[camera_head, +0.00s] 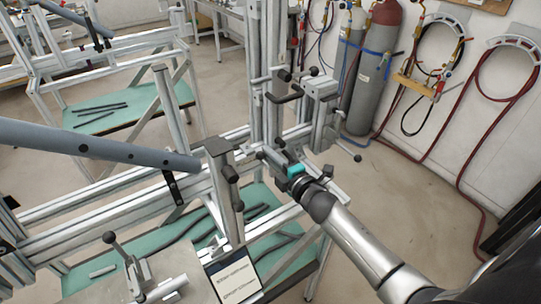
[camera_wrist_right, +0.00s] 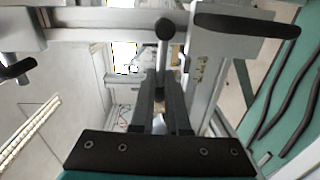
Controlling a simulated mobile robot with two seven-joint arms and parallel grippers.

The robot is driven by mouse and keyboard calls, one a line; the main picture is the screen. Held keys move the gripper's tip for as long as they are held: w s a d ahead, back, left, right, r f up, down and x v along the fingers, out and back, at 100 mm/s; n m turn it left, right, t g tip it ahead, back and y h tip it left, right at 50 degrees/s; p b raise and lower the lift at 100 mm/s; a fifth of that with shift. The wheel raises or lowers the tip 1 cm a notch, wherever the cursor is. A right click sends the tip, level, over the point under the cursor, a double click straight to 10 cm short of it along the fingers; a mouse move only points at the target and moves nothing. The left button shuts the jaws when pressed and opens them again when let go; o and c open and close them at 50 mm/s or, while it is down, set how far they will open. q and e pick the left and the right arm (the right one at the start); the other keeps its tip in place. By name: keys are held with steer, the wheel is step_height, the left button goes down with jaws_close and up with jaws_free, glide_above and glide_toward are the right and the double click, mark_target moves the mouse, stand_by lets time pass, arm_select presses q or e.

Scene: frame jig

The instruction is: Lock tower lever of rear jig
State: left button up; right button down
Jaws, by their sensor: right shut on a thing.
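The rear jig is a silver aluminium frame with an upright tower (camera_head: 268,75) that carries black clamp handles. My right gripper (camera_head: 268,157) reaches in from the lower right, with its fingers at the rail by the tower's foot. In the right wrist view the two dark fingers (camera_wrist_right: 160,105) are shut on a thin lever with a round black knob (camera_wrist_right: 163,27). The knob stands out beyond the fingertips. The lever's pivot is hidden, so I cannot tell whether it is locked. My left gripper is in neither view.
A blue-grey tube (camera_head: 95,142) lies across the jig at left. A black-knobbed toggle lever (camera_head: 110,238) stands at front left. Teal shelves (camera_head: 257,192) below hold dark tubes. Gas cylinders (camera_head: 370,70) and wall hoses stand behind. Floor at right is clear.

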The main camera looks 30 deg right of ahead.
steer(key=shift+f+n, duration=0.25)
steer(key=shift+n, duration=0.05)
stand_by(0.4)
steer(key=c, duration=0.9)
jaws_free()
steer(key=shift+s, duration=0.1)
steer(key=s, duration=1)
steer(key=s+d+r, duration=0.1)
steer(key=s, duration=0.4)
steer(key=shift+b, duration=0.35)
